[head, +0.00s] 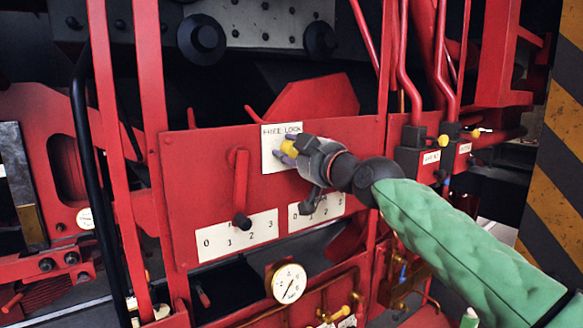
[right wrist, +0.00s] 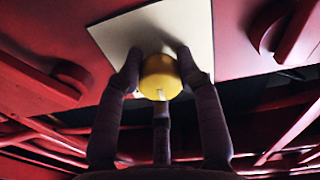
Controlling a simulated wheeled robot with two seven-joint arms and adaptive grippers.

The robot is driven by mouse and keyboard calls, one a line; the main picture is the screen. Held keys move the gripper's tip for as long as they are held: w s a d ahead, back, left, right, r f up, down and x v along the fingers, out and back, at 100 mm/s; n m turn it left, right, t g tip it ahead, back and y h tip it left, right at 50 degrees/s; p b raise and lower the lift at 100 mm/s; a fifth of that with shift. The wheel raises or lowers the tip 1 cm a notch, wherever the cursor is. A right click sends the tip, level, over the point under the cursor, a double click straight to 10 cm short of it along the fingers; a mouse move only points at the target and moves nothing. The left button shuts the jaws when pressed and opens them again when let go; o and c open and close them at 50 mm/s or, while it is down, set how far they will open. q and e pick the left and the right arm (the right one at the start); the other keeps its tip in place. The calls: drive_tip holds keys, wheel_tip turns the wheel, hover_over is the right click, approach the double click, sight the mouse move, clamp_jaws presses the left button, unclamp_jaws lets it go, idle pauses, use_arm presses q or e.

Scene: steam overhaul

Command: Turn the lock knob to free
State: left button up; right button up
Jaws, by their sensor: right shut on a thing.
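The yellow lock knob (head: 288,148) sits on a white plate (head: 271,160) marked FREE and LOCK, on the red panel. My right gripper (head: 289,150) reaches it from the right and is shut on the knob. In the right wrist view the gripper's fingers (right wrist: 160,82) stand on either side of the yellow knob (right wrist: 160,74), with a third finger below. A pale mark shows on the knob's lower face. In the head view the gripper hides part of the knob and plate. My left gripper is not in view.
A red lever (head: 241,188) stands left of the knob above a numbered scale plate (head: 238,235). A second scale plate (head: 316,212) lies below my right gripper. A pressure gauge (head: 289,283) sits beneath the panel. Red pipes (head: 440,60) run at the upper right.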

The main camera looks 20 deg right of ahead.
drive_tip(key=n+b, duration=0.4)
drive_tip(key=shift+f+n, duration=0.25)
drive_tip(key=shift+n, duration=0.15)
drive_tip(key=shift+n+b, duration=0.65)
drive_tip(key=shift+n, duration=0.25)
drive_tip(key=shift+r+n+y+b, duration=0.15)
drive_tip(key=shift+n+b, duration=0.2)
drive_tip(key=shift+n, duration=0.5)
drive_tip(key=shift+n+y+b, duration=0.15)
drive_tip(key=shift+n+b, duration=0.2)
drive_tip(key=shift+n, duration=0.5)
drive_tip(key=o, duration=1.2)
drive_tip(key=shift+w, duration=0.1)
drive_tip(key=shift+c, duration=0.2)
drive_tip(key=v, duration=1.2)
drive_tip(key=shift+r, duration=0.1)
